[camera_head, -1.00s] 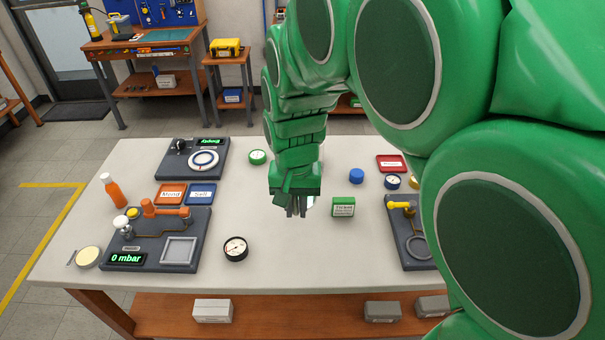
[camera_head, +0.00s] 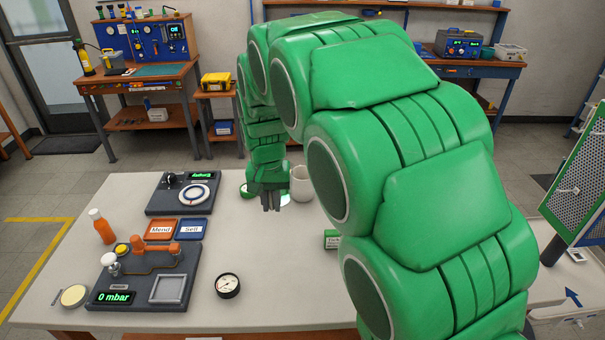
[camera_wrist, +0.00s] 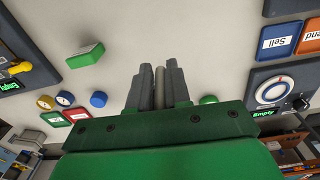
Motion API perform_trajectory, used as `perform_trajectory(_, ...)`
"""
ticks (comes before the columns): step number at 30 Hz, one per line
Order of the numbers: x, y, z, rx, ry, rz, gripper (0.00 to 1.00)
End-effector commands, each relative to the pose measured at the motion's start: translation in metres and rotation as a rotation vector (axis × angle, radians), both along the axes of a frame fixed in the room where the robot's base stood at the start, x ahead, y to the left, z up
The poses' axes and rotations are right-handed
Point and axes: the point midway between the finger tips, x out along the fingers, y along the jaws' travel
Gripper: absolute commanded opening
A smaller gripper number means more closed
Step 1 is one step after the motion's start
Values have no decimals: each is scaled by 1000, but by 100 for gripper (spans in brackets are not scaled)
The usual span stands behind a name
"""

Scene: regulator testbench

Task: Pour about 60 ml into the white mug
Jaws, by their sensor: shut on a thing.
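The white mug (camera_head: 302,186) stands upright on the table toward the back, just right of and behind my gripper in the head view. My gripper (camera_head: 270,204) points down over the table. In the wrist view its fingers (camera_wrist: 160,85) are closed around a slim grey-beige piece (camera_wrist: 160,92). A small pale, glassy patch (camera_head: 285,199) shows beside the fingers in the head view. It may belong to the held thing, but its shape and contents are hidden. I cannot identify the mug in the wrist view.
A green-rimmed gauge (camera_head: 246,190) lies left of my gripper. A dark-rimmed gauge (camera_head: 228,285), a test panel reading 0 mbar (camera_head: 150,275), orange and blue trays (camera_head: 192,229) and an orange bottle (camera_head: 102,226) stand left. A green box (camera_head: 331,240) is partly hidden by my arm.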

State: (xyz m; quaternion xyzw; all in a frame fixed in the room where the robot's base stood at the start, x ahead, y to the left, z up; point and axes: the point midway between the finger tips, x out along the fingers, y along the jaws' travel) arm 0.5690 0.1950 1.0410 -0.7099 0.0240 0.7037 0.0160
Motion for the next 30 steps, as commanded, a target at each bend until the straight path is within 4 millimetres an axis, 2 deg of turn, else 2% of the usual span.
perform_trajectory(15, 66, 19, -18, 2, -1, 1, 0)
perform_trajectory(30, 122, 35, -43, 7, 4, 5, 0)
